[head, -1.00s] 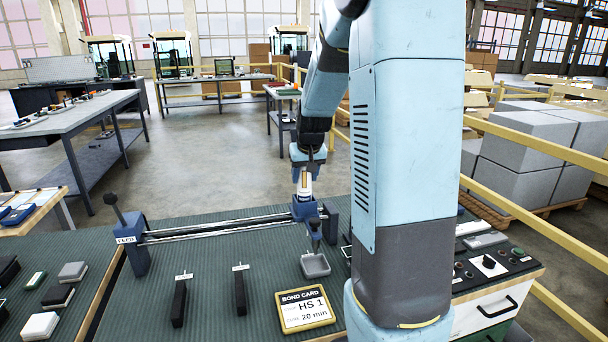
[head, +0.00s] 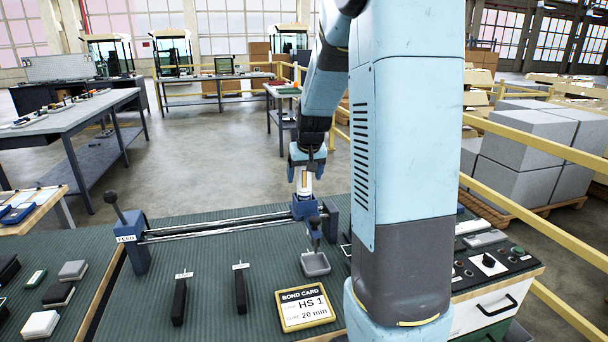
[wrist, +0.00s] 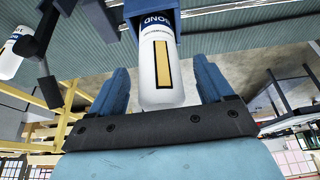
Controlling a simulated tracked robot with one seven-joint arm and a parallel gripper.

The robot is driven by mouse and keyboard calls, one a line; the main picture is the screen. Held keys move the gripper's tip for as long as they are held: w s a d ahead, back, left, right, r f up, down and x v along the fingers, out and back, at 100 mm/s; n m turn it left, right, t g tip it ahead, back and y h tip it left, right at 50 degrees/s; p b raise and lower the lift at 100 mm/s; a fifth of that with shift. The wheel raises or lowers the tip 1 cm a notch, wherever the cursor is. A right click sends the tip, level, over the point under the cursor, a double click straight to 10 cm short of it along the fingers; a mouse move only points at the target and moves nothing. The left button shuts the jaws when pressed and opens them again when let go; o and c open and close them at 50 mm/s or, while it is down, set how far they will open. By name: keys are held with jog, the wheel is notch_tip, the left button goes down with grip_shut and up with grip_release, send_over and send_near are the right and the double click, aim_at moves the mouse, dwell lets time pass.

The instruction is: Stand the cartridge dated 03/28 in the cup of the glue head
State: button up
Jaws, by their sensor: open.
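A white cartridge (head: 304,183) with a yellowish strip stands in the blue cup of the glue head (head: 305,208), on the rail. In the wrist view the cartridge (wrist: 162,75) shows its blue BOND band at the blue cup (wrist: 132,14); no date is readable. My gripper (head: 306,166) is above the glue head. Its two blue fingers (wrist: 160,68) are open, one each side of the cartridge's near end, with gaps visible at both sides. The cartridge's seated lower end is hidden.
A grey tray (head: 315,264) sits below the glue head. The FEED post (head: 131,243) stands at the rail's left end. Two black labelled holders (head: 180,299) and a bond card (head: 305,307) lie in front. Another white cartridge (wrist: 12,58) shows at the wrist view's left edge.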

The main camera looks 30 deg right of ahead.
jog(key=w+r+v, duration=0.1)
jog(key=w+v, duration=0.1)
jog(key=v, duration=1.9)
jog(key=shift+w+d, duration=0.2)
jog(key=shift+w, duration=0.2)
dwell(0.4)
jog(key=shift+r, duration=0.1)
dwell(0.3)
